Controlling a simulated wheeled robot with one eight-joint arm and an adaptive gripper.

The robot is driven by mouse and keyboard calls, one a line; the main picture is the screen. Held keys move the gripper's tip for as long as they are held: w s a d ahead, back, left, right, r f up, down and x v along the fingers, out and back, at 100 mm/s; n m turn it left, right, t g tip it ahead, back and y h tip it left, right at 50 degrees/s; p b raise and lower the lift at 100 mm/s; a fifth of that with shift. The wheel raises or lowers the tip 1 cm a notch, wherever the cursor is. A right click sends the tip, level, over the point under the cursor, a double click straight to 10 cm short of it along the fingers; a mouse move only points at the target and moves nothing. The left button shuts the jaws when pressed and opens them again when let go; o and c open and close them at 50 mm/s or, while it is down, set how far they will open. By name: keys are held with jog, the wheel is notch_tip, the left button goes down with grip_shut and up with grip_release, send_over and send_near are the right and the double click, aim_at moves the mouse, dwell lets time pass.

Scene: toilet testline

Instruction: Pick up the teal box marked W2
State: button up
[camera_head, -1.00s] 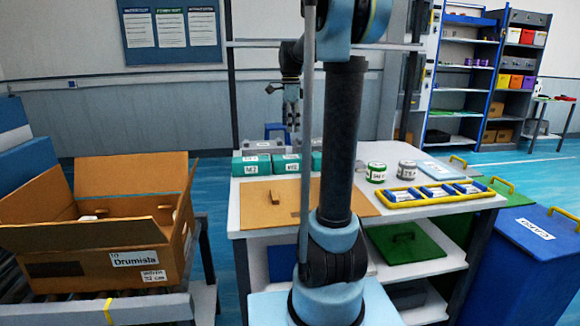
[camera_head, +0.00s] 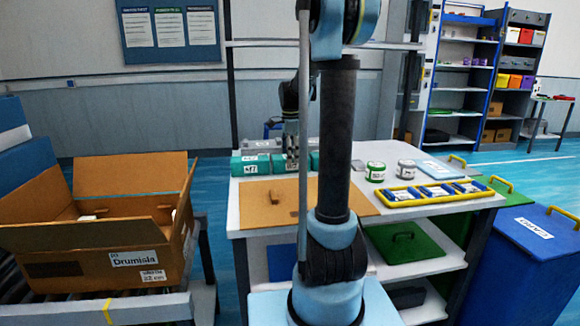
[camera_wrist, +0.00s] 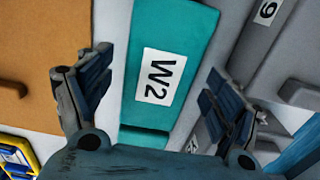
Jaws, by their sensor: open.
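The teal box marked W2 (camera_wrist: 175,45) fills the middle of the wrist view, its white label facing the camera. My gripper (camera_wrist: 155,100) is open, one finger on each side of the box, with nothing gripped. Visible gaps separate the fingers from the box in this view. In the head view, my gripper (camera_head: 291,163) is low at the row of teal boxes near the table's back, over the middle one (camera_head: 278,164), which it partly hides. The label there is too small to read.
Another teal box (camera_head: 250,166) stands to the left, and one to the right is partly behind my arm. Grey boxes (camera_wrist: 262,50) stand close behind the row. A brown board (camera_head: 258,210) lies in front. Cans (camera_head: 376,172) and a yellow tray (camera_head: 432,198) are on the right.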

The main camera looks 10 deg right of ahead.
jog(key=shift+f, duration=1.25)
jog(key=shift+c, duration=0.3)
jog(key=c, duration=1.3)
jog(key=shift+r, duration=0.1)
